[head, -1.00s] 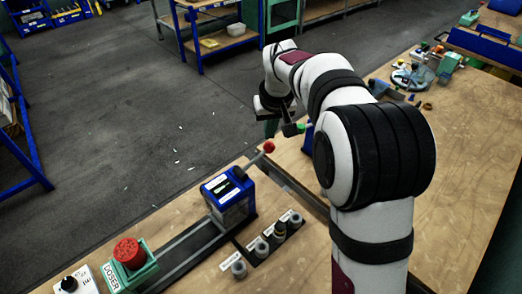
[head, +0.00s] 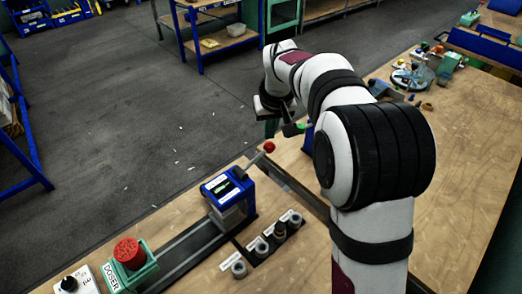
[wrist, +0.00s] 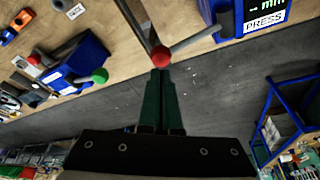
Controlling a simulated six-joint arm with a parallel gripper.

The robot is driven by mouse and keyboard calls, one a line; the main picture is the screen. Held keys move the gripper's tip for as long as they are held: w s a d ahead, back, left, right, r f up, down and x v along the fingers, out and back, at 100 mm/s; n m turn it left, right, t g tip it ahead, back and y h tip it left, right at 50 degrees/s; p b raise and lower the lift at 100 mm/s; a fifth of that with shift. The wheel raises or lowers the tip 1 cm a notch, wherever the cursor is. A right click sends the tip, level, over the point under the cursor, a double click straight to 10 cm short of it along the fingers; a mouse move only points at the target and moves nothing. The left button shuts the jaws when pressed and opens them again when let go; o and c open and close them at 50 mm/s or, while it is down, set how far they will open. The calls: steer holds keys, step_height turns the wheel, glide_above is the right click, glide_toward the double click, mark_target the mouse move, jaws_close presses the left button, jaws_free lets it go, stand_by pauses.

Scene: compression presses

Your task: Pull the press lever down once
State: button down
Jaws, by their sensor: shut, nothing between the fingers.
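The blue press (head: 229,190) stands on the bench in the head view. Its lever rises to the right and ends in a red knob (head: 269,147). In the wrist view the PRESS label (wrist: 264,20) is at the top right, and the lever rod runs down-left to the red knob (wrist: 160,57). My gripper (wrist: 160,75) has its two green fingers together, with nothing between them. Their tips appear right at the knob; I cannot tell whether they touch it.
A second lever with a green knob (wrist: 100,75) sits by another blue device (wrist: 77,62), left of my fingers in the wrist view. Several small cylinders (head: 262,247) stand beside the press. A red button on a green box (head: 130,258) is at front left.

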mark_target(270, 146)
steer(key=shift+f, duration=0.15)
steer(key=shift+f, duration=3.2)
step_height(270, 146, up, 13)
steer(key=shift+f, duration=0.2)
steer(key=s+d+m+g, duration=0.1)
steer(key=s+d+m, duration=0.15)
steer(key=s, duration=0.75)
steer(key=s+d+m+g, duration=0.15)
steer(key=s+d, duration=0.25)
steer(key=s, duration=0.6)
steer(key=s+f+m, duration=0.2)
steer(key=s+f, duration=0.1)
steer(key=s, duration=0.5)
steer(key=s+f+m+y, duration=0.1)
steer(key=s+f+m, duration=0.1)
steer(key=s, duration=0.6)
steer(key=shift+s+d+f+m+g, duration=0.3)
steer(key=shift+s+d+f+g, duration=0.15)
steer(key=shift+f, duration=0.3)
